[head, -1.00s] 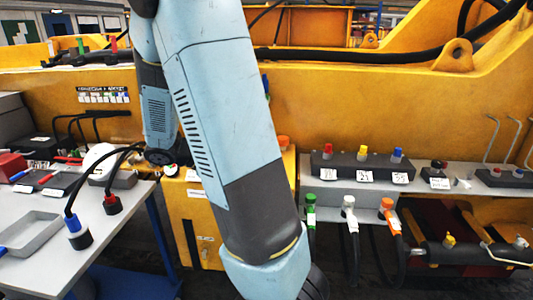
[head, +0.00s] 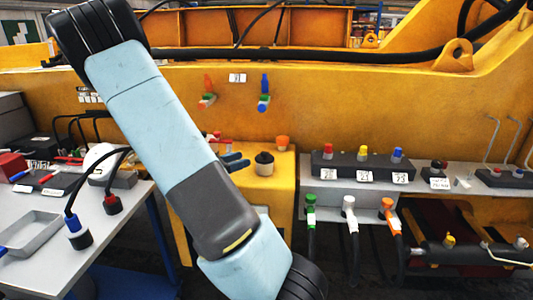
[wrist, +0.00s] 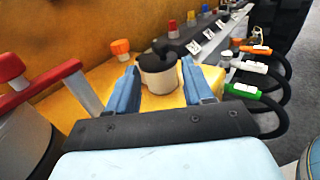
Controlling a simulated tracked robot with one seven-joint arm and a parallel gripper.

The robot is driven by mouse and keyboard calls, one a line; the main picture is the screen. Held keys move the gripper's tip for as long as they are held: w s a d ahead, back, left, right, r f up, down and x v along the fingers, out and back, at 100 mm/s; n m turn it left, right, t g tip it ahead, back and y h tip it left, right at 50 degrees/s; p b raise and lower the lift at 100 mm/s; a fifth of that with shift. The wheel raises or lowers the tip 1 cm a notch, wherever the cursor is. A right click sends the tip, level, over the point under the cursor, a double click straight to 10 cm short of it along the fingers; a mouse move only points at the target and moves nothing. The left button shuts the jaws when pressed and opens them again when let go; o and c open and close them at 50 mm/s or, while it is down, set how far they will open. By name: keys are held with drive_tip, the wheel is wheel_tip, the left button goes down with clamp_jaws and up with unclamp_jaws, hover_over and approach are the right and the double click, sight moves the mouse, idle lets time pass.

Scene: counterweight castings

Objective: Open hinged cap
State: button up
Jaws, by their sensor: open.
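A cream cylinder with a black cap (head: 264,158) stands upright on the yellow block (head: 282,188). In the wrist view the black cap (wrist: 160,48) sits down on the cylinder (wrist: 158,78), with a dark lug sticking out on its right. My gripper (wrist: 159,66) is open, its two blue fingers on the left and right of the cylinder in that view, with nothing held. In the head view the fingers (head: 236,162) show just left of the cylinder, partly hidden behind my arm. I cannot tell whether they touch it.
An orange knob (wrist: 120,47) stands behind the cylinder. A red-handled lever (wrist: 40,88) is close on the left. On the right, a grey shelf (head: 323,187) carries coloured connectors and cables. A grey table (head: 120,225) with tools and plugs is at the left.

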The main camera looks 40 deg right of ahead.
sight(263, 152)
drive_tip(key=d, duration=0.3)
drive_tip(key=s+d, duration=0.1)
drive_tip(key=d, duration=0.2)
drive_tip(key=s+d, duration=0.1)
drive_tip(key=d, duration=0.3)
drive_tip(key=shift+c, duration=0.4)
clamp_jaws()
drive_tip(key=shift+w+d+r, duration=0.1)
drive_tip(key=shift+d, duration=0.2)
drive_tip(key=shift+a, duration=0.15)
drive_tip(key=shift+w+a, duration=0.1)
drive_tip(key=shift+a, duration=0.05)
